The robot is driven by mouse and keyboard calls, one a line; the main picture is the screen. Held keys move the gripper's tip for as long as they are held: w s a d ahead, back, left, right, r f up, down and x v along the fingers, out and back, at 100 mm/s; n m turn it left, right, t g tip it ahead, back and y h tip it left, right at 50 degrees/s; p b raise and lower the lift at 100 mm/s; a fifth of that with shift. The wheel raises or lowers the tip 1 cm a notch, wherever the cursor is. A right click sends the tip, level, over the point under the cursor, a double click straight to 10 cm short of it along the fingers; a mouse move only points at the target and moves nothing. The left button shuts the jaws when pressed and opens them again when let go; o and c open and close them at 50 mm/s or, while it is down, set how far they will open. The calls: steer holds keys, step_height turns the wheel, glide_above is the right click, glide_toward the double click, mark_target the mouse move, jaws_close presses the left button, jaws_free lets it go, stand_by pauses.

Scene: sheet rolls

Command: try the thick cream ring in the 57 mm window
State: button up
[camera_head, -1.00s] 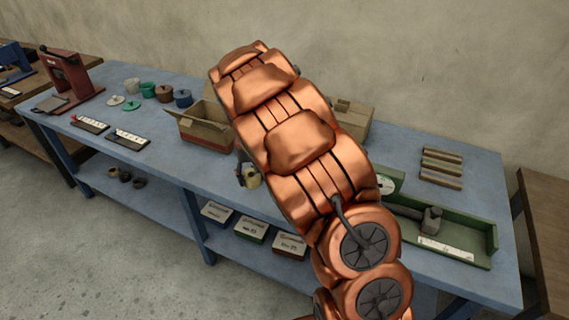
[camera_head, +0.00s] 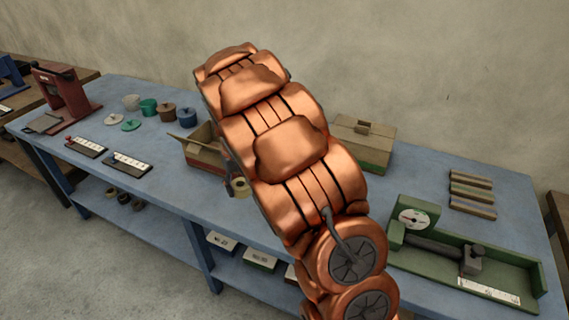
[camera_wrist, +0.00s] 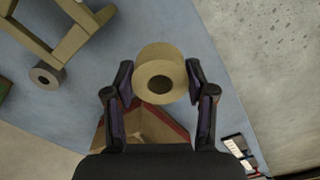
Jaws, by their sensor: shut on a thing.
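The thick cream ring (camera_wrist: 152,62) is between the fingertips of my gripper (camera_wrist: 158,78) in the wrist view, with its dark bore facing the camera. My gripper is shut on it. In the head view the ring (camera_head: 240,187) shows just left of my arm, in front of the open cardboard box; my arm hides most of the gripper. A tan frame (camera_wrist: 70,42) with openings stands at the upper left of the wrist view, apart from the ring. I can read no 57 mm mark on it, so I cannot tell whether it holds the window.
The open cardboard box (camera_head: 205,159) is close to the ring. A smaller grey-brown roll (camera_wrist: 46,75) lies beside the tan frame. A green fixture with a dial (camera_head: 465,262) stands at the right of the blue table (camera_head: 400,176). The red press (camera_head: 60,95) is far left.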

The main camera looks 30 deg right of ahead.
steer(key=s+d+r, duration=0.2)
steer(key=s+d, duration=0.1)
steer(key=d, duration=0.4)
steer(key=s+d+r, duration=0.2)
steer(key=s+d, duration=0.1)
steer(key=d, duration=0.3)
steer(key=shift+m, duration=0.4)
steer(key=shift+w+f, duration=0.1)
steer(key=shift+f, duration=2.5)
steer(key=shift+d, duration=0.1)
steer(key=shift+f+b, duration=0.5)
steer(key=shift+b, duration=0.25)
steer(key=o, duration=1.3)
steer(key=shift+c, duration=0.2)
steer(key=shift+o, duration=0.3)
